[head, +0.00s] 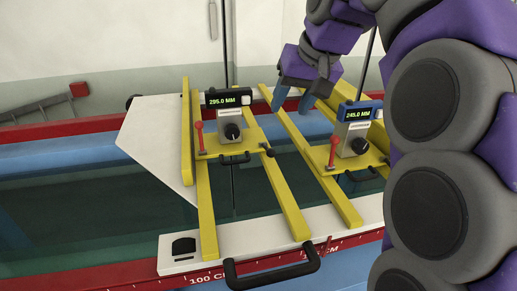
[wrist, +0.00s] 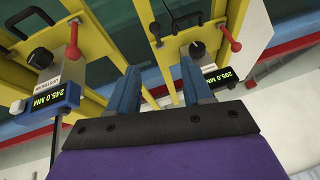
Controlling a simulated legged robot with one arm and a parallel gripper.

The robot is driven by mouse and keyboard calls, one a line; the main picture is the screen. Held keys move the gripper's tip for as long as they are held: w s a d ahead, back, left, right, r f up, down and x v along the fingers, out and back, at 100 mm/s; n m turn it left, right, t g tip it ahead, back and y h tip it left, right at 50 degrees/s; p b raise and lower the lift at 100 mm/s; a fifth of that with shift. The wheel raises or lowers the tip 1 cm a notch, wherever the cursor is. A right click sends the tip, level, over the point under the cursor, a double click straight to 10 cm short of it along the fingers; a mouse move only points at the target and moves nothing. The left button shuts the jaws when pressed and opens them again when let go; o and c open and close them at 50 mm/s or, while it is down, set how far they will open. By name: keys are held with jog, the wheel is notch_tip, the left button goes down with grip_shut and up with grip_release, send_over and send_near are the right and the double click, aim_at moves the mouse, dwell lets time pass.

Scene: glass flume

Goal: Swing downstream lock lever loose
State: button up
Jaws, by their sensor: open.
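Two lock levers with red knobs stand on yellow carriages. One lever (head: 199,140) is beside the gauge reading 295.0 MM (head: 228,100). The other lever (head: 333,150) is beside the gauge reading 245.0 MM (head: 358,113). Both levers look upright in the head view. My gripper (head: 291,101) is open and empty, above and behind the frame between the two gauges. In the wrist view its blue fingers (wrist: 160,70) point between the carriages, with the 295.0 lever (wrist: 227,52) to the right and the 245.0 lever (wrist: 72,50) to the left.
Yellow rails (head: 287,178) run across the flume. A white angled plate (head: 158,140) is at the left. Each gauge has a black knob, such as this one (head: 233,131).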

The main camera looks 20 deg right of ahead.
jog(key=d+f, duration=0.2)
jog(key=d, duration=0.1)
jog(key=p, duration=0.2)
send_over(267, 150)
jog(key=s+a, duration=0.1)
jog(key=s, duration=0.1)
notch_tip(267, 150, down, 8)
jog(key=d+f, duration=0.1)
jog(key=w+d+f, duration=0.1)
jog(key=d+f, duration=0.2)
jog(key=shift+w+d+f, duration=0.15)
jog(key=shift+w+f, duration=0.1)
jog(key=shift+w, duration=0.15)
jog(key=shift+w+f, duration=0.1)
jog(key=shift+f, duration=0.15)
jog(key=a, duration=0.2)
jog(key=shift+w+a+f, duration=0.3)
jog(key=shift+a, duration=0.05)
jog(key=shift+o, duration=0.3)
jog(key=shift+a, duration=0.45)
jog(key=shift+s+d, duration=0.15)
jog(key=shift+d, duration=1)
jog(key=c, duration=0.6)
jog(key=shift+a, duration=0.4)
grip_shut()
jog(key=shift+d, duration=0.1)
